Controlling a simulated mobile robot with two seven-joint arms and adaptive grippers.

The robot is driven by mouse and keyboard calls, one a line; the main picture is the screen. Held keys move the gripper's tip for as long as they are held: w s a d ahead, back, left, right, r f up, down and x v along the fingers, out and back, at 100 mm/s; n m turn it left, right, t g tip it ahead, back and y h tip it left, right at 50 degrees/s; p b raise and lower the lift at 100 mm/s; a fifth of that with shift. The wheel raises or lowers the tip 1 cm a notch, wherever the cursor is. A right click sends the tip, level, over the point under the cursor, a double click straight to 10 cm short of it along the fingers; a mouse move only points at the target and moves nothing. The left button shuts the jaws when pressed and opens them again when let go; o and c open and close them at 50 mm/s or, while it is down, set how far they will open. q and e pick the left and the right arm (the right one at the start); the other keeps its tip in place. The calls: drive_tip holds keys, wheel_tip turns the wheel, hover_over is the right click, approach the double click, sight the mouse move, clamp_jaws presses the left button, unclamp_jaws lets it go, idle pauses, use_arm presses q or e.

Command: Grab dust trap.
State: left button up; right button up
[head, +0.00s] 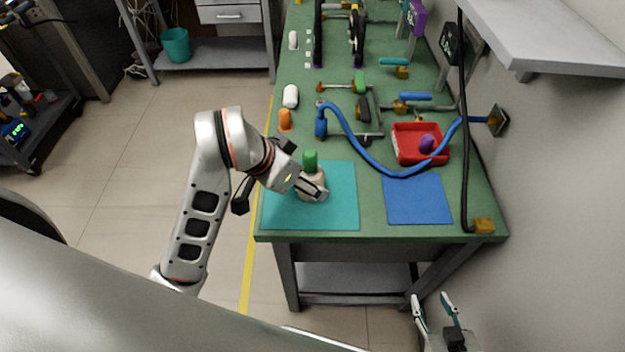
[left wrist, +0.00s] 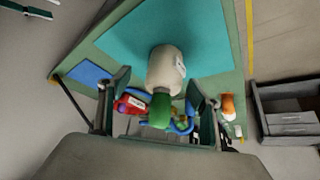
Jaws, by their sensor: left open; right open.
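A beige bottle (head: 314,178) with a green cap (head: 310,158) stands on the teal mat (head: 340,210) near the front of the green bench. It is the thing nearest my left gripper; I see no readable label naming it the dust trap. My left gripper (head: 311,188) is open at the bottle and partly hides its body. In the left wrist view the bottle (left wrist: 165,68) lies between the spread fingers, its green cap (left wrist: 160,110) nearer the camera; I cannot tell whether they touch. My right gripper (head: 436,308) is open and empty, low in front of the bench.
A blue mat (head: 416,200) lies right of the teal one. Behind are a red bin (head: 406,150) with a purple item (head: 427,143), a blue hose (head: 355,142), an orange bottle (head: 285,121) and a white one (head: 290,96). A grey shelf (head: 560,45) overhangs the right side.

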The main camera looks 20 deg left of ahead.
use_arm(q)
drive_tip(key=shift+w+f, duration=0.2)
drive_tip(key=shift+f, duration=0.2)
drive_tip(key=x, duration=0.2)
drive_tip(key=b+x, duration=0.1)
drive_tip(key=x, duration=0.1)
drive_tip(key=shift+w+a+f, duration=0.1)
drive_tip(key=shift+w+a, duration=0.1)
drive_tip(key=shift+w, duration=0.15)
drive_tip(key=c, duration=1.4)
